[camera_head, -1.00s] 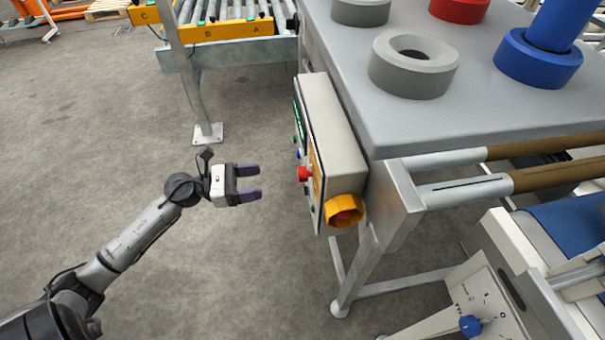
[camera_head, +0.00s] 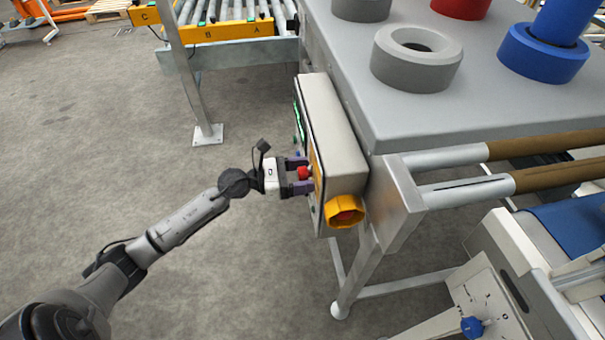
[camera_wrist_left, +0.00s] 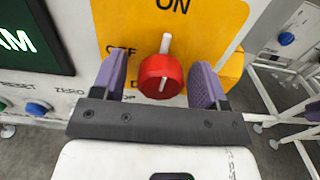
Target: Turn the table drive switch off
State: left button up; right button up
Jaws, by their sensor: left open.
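The table drive switch is a red rotary knob (camera_wrist_left: 160,77) on a yellow plate (camera_wrist_left: 200,18) marked ON and OFF, on the front of a control box (camera_head: 333,130). The knob's white line runs up towards ON in the left wrist view. My left gripper (camera_wrist_left: 160,82) is open, with one purple finger on each side of the knob; I cannot tell whether they touch it. In the head view the left gripper (camera_head: 303,175) is at the box's front face, around the red knob (camera_head: 304,173). My right gripper is not in view.
A yellow-ringed red button (camera_head: 345,212) sits on the box's near side. A display (camera_wrist_left: 30,35) and blue button (camera_wrist_left: 37,109) are left of the knob in the wrist view. The grey table (camera_head: 450,115) stands behind the box.

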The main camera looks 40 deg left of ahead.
pick_arm(q)
jog(key=shift+c, duration=0.8)
jog(key=c, duration=0.8)
jog(key=shift+o, duration=0.2)
jog(key=shift+r+n+p, duration=0.2)
jog(key=shift+n+p, duration=0.4)
jog(key=shift+p, duration=0.25)
jog(key=n+p, duration=0.9)
jog(key=shift+r+n+p, duration=0.1)
jog(key=shift+n+p, duration=0.3)
jog(key=n+p, duration=0.4)
jog(key=shift+s+n, duration=0.1)
jog(key=shift+n, duration=0.3)
jog(key=shift+d+n+p, duration=0.1)
jog(key=shift+n+p, duration=0.55)
jog(key=shift+n, duration=0.25)
jog(key=shift+f+n, duration=0.2)
jog(key=shift+n, duration=0.1)
